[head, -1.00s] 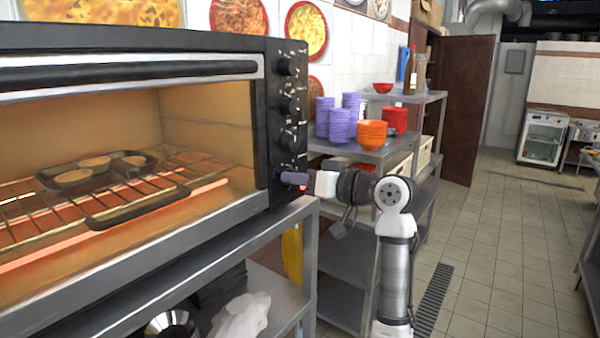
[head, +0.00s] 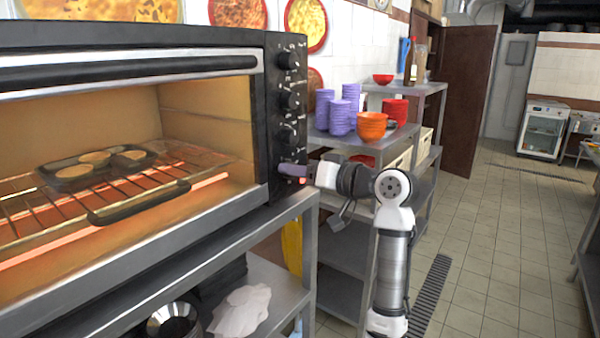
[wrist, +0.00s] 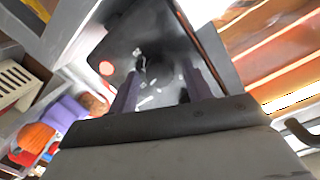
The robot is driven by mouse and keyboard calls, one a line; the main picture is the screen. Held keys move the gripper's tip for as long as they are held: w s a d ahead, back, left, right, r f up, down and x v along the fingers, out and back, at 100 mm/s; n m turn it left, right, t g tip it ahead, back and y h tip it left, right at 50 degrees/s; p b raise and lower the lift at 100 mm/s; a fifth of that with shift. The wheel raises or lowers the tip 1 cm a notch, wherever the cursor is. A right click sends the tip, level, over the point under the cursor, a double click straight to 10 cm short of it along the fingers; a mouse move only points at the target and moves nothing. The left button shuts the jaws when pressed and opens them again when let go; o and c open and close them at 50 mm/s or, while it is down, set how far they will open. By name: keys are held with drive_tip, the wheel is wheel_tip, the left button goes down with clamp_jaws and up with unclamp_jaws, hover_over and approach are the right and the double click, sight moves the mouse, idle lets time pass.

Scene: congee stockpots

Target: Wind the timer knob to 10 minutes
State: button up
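The toaster oven (head: 160,45) stands at the left with a column of dark knobs on its right panel. The upper knobs (head: 289,60) are in plain view. My gripper (head: 292,171) is at the lowest position on this panel, and its purple fingers hide the knob there in the head view. In the wrist view, my gripper (wrist: 165,80) has one purple finger on each side of a dark knob (wrist: 155,68). I cannot tell whether the fingers touch it. White marks surround the knob, but its setting is unreadable. A red light (wrist: 106,68) glows on the panel.
Inside the oven, a tray (head: 98,165) of round items rests on the rack above glowing heaters. A steel stand (head: 250,225) bears the oven. Purple bowls (head: 340,118) and orange bowls (head: 371,126) stand on a shelf behind my arm.

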idle(0.3)
drive_tip(key=b+v, duration=0.4)
drive_tip(key=v, duration=0.9)
drive_tip(key=shift+s+d+r, duration=0.1)
drive_tip(key=shift+s+d, duration=0.15)
drive_tip(key=shift+d, duration=0.05)
